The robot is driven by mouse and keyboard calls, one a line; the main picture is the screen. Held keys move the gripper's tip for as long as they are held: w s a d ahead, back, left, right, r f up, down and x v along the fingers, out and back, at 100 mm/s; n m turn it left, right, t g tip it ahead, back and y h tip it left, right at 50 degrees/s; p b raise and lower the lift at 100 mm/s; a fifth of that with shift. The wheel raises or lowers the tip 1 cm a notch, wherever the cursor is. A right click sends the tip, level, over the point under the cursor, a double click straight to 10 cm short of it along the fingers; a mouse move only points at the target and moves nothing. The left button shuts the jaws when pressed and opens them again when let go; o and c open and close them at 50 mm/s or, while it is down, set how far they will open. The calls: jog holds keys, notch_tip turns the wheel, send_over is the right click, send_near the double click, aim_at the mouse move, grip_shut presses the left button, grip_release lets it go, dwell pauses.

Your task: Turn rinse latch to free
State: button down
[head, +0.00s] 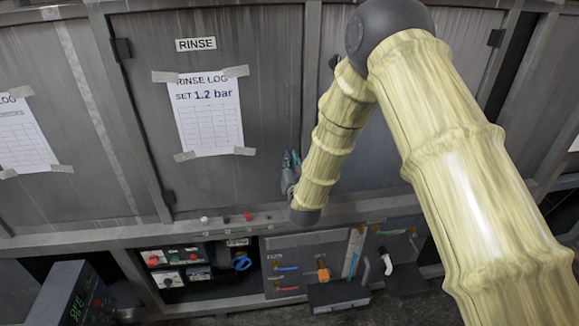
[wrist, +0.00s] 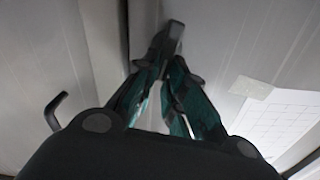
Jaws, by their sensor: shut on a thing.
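My gripper (head: 290,158) is at the lower right part of this door, near the upright frame. In the wrist view its teal fingers (wrist: 170,62) come together at the door seam, shut on a small dark piece (wrist: 166,38) that appears to be the rinse latch. The fingers cover most of it, and its turn angle cannot be told. In the head view the latch cannot be made out at the fingertips.
A taped rinse log sheet (head: 208,118) is left of my gripper and also shows in the wrist view (wrist: 280,125). A dark bent handle (wrist: 56,108) is at the wrist view's left. Below are small knobs (head: 226,218), a control panel (head: 180,270) and a valve panel (head: 295,265).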

jog(key=f+m+b, duration=0.1)
jog(key=m+b, duration=0.4)
jog(key=d+f+m+b, duration=0.1)
jog(key=m+b, duration=0.4)
jog(key=d+m+b, duration=0.1)
jog(key=m+b, duration=0.4)
jog(key=shift+w+d+f+b, duration=0.1)
jog(key=shift+w+f+b, duration=0.05)
jog(key=shift+f+b, duration=0.25)
jog(key=shift+m, duration=0.4)
jog(key=c, duration=1.5)
grip_release()
jog(key=s, duration=0.4)
jog(key=s+d, duration=0.1)
jog(key=s, duration=0.3)
jog(key=s+d, duration=0.1)
jog(key=s, duration=0.2)
jog(key=shift+s, duration=0.4)
